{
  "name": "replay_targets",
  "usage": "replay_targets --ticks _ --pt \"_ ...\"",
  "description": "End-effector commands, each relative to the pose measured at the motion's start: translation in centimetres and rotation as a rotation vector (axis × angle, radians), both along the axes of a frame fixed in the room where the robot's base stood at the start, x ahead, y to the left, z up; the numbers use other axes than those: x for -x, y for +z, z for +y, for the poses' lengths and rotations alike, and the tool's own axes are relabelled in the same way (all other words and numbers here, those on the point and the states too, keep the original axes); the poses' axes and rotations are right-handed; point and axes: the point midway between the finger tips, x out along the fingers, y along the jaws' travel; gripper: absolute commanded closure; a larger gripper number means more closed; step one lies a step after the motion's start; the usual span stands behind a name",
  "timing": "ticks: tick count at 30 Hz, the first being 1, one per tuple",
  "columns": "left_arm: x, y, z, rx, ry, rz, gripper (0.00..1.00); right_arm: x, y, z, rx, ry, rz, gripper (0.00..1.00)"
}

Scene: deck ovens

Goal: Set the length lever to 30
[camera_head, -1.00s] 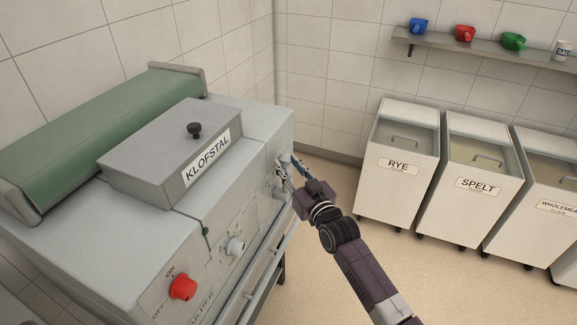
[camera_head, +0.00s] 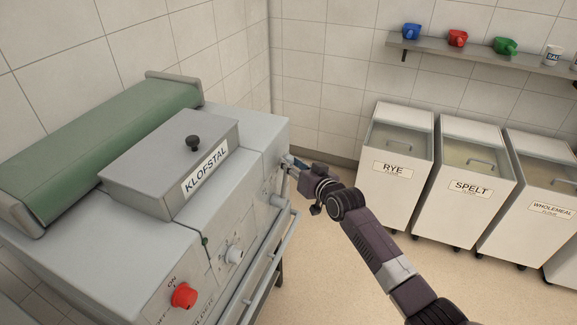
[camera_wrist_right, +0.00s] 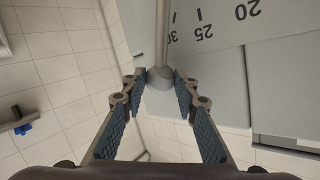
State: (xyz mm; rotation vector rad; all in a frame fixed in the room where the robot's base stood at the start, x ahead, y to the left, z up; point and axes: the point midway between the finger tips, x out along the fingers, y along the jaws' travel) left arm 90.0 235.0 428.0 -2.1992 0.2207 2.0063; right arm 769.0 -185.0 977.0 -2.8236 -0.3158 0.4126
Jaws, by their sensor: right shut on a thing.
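The length lever is a grey rod (camera_wrist_right: 162,35) with a rounded knob (camera_wrist_right: 160,78) at its end, in the right wrist view. The scale (camera_wrist_right: 212,22) beside it reads 20, 25 and a partly covered 30. The rod lies close beside the 30 and overlaps its edge. My right gripper (camera_wrist_right: 160,85) is shut on the knob, between its blue pads. In the head view my right gripper (camera_head: 291,163) is at the right end of the KLOFSTAL machine (camera_head: 262,140), where the gripper and machine edge hide the lever. My left gripper is not in view.
Flour bins stand at right, such as the RYE bin (camera_head: 393,195). A wall shelf (camera_head: 480,58) holds scoops. The floor beside my arm is clear.

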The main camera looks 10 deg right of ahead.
Motion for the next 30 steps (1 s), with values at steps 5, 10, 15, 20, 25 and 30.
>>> replay_targets --ticks 5,10,15,20,25,30 --pt "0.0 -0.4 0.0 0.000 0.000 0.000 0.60 -1.1 -0.4 -0.8 -0.050 0.000 0.070 1.00" --pt "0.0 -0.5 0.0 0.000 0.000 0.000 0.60 -1.5 -0.7 -1.1 -0.080 -0.001 0.109 1.00" --pt "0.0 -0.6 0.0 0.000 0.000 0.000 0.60 -1.7 -0.8 -1.2 -0.091 0.000 0.124 1.00" --pt "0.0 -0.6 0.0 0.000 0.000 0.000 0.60 -1.7 -0.8 -1.3 -0.092 -0.001 0.126 1.00" --pt "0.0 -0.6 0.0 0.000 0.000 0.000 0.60 -1.7 -0.8 -1.3 -0.092 -0.001 0.125 0.71" --pt "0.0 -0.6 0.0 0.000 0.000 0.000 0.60 -1.7 -0.8 -1.3 -0.091 -0.001 0.124 0.55"
